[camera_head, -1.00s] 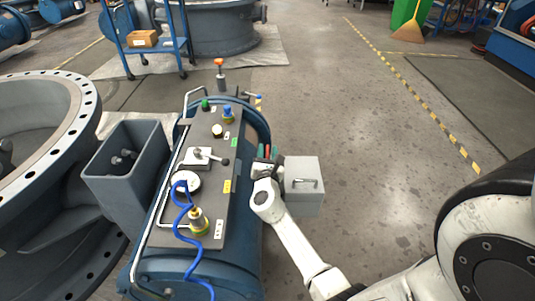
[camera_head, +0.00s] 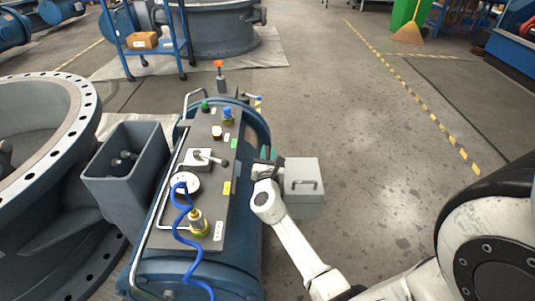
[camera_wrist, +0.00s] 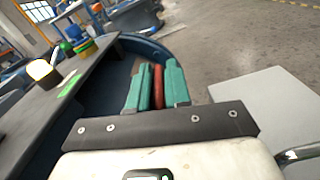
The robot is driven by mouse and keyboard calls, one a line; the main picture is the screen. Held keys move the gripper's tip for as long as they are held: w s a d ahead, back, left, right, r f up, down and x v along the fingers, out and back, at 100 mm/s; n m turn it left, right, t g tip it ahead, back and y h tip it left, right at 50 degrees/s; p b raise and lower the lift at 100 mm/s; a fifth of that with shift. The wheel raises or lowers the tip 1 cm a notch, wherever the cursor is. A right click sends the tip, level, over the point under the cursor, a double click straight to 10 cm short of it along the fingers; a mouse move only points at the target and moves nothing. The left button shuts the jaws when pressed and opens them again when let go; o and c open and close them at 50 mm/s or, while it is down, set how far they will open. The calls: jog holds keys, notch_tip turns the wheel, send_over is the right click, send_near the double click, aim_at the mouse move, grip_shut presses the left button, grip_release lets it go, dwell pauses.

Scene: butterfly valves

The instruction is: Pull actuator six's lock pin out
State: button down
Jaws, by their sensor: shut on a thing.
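The actuator (camera_head: 252,215) is a blue cylinder with a dark grey top panel (camera_head: 218,180); no number on it is legible. My gripper (camera_head: 265,155) is at the right side of the actuator, low beside the panel's edge. In the wrist view my gripper's two green fingers (camera_wrist: 157,72) are shut on a red pin (camera_wrist: 158,90), which stands between them. The pin's far end and whether it still sits in a hole are hidden.
A grey box with a handle (camera_head: 305,188) is right beside my gripper. A blue coiled hose (camera_head: 178,235), valve fittings and a gauge (camera_head: 186,184) are on the panel. An open grey bin (camera_head: 128,170) stands left. The floor to the right is clear.

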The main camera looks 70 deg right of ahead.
jog(key=shift+w+a+r, duration=0.1)
jog(key=shift+w+r, duration=0.05)
jog(key=shift+w, duration=0.05)
jog(key=shift+w+r+p, duration=0.1)
jog(key=shift+r+p, duration=1.45)
jog(key=shift+r, duration=0.55)
jog(key=c, duration=1.3)
grip_release()
jog(key=shift+o, duration=0.8)
jog(key=shift+f, duration=0.1)
jog(key=shift+s+a, duration=0.2)
jog(key=p+v, duration=0.2)
jog(key=v, duration=0.8)
jog(key=shift+a, duration=0.15)
